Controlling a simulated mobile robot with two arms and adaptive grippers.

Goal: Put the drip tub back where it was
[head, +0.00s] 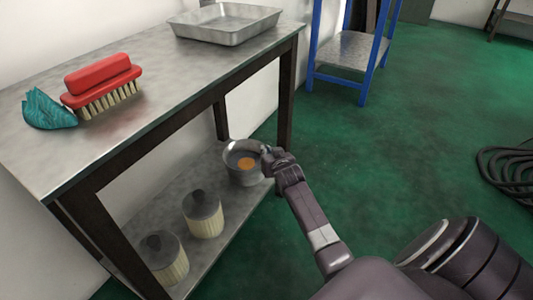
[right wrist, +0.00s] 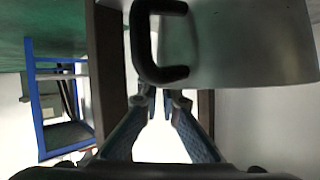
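The drip tub (head: 240,175) is a round grey metal pot with an orange-brown patch inside. It stands upright at the far end of the lower shelf (head: 222,228) of the metal table. My right gripper (head: 268,158) is beside the tub's right side. In the right wrist view, the tub's grey wall (right wrist: 250,45) and its black handle (right wrist: 146,45) fill the top. The right gripper's fingertips (right wrist: 164,97) show a gap between them, close to the handle's end. I cannot tell whether they touch it. My left gripper is out of view.
The tabletop holds a red brush (head: 103,82), a teal cloth (head: 45,110) and a metal tray (head: 225,24). A blue-framed stand (head: 313,48) and black hose (head: 510,172) are right.

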